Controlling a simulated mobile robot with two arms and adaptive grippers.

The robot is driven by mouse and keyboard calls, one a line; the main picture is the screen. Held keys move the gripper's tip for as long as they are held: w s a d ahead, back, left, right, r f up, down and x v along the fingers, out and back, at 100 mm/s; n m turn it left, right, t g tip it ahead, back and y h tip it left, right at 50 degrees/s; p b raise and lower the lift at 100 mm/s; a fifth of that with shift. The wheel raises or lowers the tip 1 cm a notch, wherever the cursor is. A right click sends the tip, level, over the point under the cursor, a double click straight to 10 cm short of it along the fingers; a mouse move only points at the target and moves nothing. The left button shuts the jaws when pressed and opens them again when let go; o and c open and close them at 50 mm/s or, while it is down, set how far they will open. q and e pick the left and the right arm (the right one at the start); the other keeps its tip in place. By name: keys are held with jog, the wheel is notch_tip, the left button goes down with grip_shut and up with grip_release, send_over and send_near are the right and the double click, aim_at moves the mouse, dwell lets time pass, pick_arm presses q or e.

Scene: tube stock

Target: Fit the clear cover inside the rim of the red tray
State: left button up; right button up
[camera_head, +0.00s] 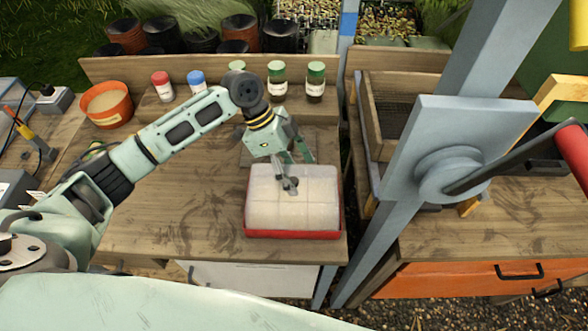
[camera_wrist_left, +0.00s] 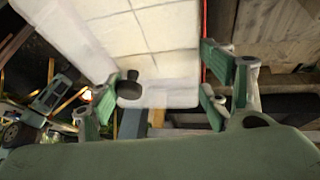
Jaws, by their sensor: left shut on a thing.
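The red tray (camera_head: 293,235) lies near the front edge of the wooden bench; its red wall shows along the front and right. The clear cover (camera_head: 268,205), a milky see-through sheet with a dark round knob (camera_head: 291,185), lies over the tray and hides most of its inside. I cannot tell whether its edges are inside the rim or on it. My left gripper (camera_head: 297,169) reaches down over the cover at the knob and is shut on the cover. The knob also shows between the fingers in the left wrist view (camera_wrist_left: 130,87). My right gripper is out of view.
Green-lidded jars (camera_head: 277,80) and red- and blue-capped bottles (camera_head: 162,86) stand behind the tray. An orange pot (camera_head: 107,104) is at the left. A grey-blue post (camera_head: 400,190) rises close on the tray's right. The bench left of the tray is clear.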

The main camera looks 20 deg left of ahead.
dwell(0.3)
pick_arm(q)
jog(key=o, duration=1.9)
jog(key=shift+o, duration=0.2)
notch_tip(320, 180, up, 8)
jog(key=p, duration=0.7)
jog(key=shift+p, duration=0.35)
